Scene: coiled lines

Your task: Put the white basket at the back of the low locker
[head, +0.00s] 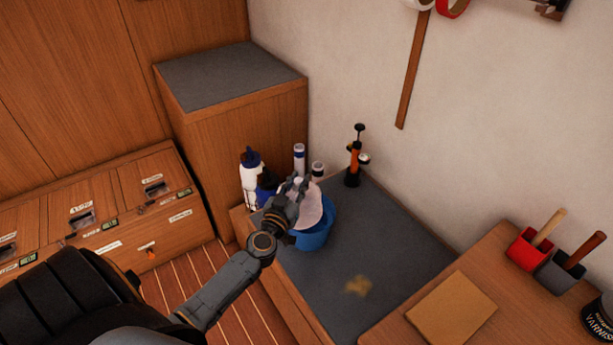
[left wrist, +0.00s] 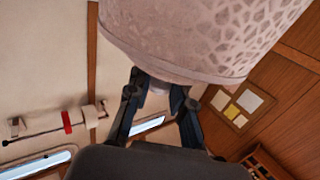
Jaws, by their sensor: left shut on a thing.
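The white basket (head: 319,208) looks pale pinkish, with a lattice-patterned wall. It fills the top of the left wrist view (left wrist: 200,40). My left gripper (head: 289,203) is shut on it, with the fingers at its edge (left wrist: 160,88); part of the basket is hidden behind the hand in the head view. The basket appears tilted and overlaps a blue tub (head: 315,238) on the low locker (head: 372,235), which has a dark grey top. I cannot tell whether basket and tub touch. My right gripper is in neither view.
White and blue bottles (head: 249,178) and pale canisters (head: 299,158) stand at the locker's back left. An orange-black pump (head: 354,158) stands by the wall. A taller cabinet (head: 232,78) rises behind. The grey top's front is clear except for a yellowish patch (head: 358,286).

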